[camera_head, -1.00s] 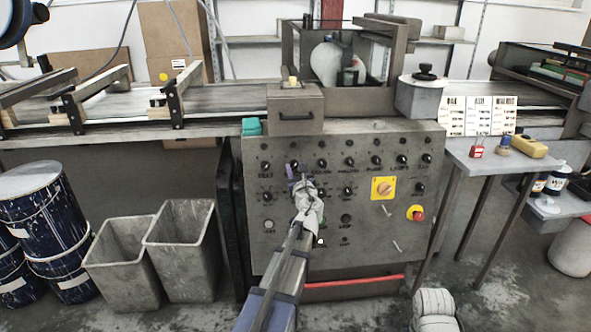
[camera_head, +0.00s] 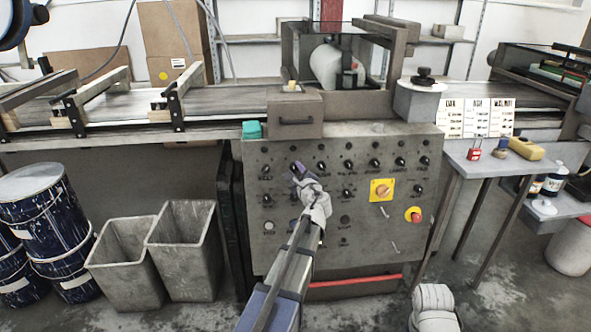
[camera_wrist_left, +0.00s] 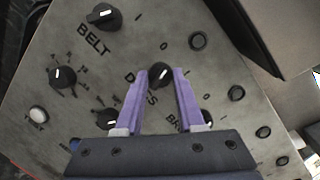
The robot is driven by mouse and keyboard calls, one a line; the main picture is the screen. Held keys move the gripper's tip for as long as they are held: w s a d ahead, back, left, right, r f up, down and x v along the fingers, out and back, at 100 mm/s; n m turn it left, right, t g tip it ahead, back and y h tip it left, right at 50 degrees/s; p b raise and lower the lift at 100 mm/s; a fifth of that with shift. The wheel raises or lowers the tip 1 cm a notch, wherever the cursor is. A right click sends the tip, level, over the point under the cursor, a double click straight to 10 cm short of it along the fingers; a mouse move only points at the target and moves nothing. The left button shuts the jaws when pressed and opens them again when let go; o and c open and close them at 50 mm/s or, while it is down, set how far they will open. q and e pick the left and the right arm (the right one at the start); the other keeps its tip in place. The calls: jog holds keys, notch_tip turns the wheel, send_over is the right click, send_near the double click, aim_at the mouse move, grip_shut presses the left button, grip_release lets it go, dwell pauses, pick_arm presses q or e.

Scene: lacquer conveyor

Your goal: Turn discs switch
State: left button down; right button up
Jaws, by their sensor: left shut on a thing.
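The discs switch is a black round knob (camera_wrist_left: 159,75) with a white mark, beside the lettering DISCS in the left wrist view. The purple fingers of my left gripper (camera_wrist_left: 163,82) are on its two sides and shut on it. In the head view my left gripper (camera_head: 297,168) reaches the upper row of knobs on the grey control panel (camera_head: 290,235); it mostly hides the discs switch there.
The belt knob (camera_wrist_left: 103,16) and other black knobs sit close around the discs switch. A yellow switch (camera_head: 381,190) and a red stop button (camera_head: 415,215) are to the right. Grey bins (camera_head: 182,260) stand left of the panel.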

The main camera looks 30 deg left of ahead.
pick_arm(q)
jog(key=shift+r+n+g+p, duration=0.1)
jog(key=shift+n+g+p, duration=0.3)
jog(key=shift+n, duration=1.3)
jog(key=c, duration=0.5)
grip_release()
jog(key=p+v, duration=0.1)
jog(key=v, duration=0.6)
jog(key=shift+s+d, duration=0.2)
jog(key=shift+s, duration=0.15)
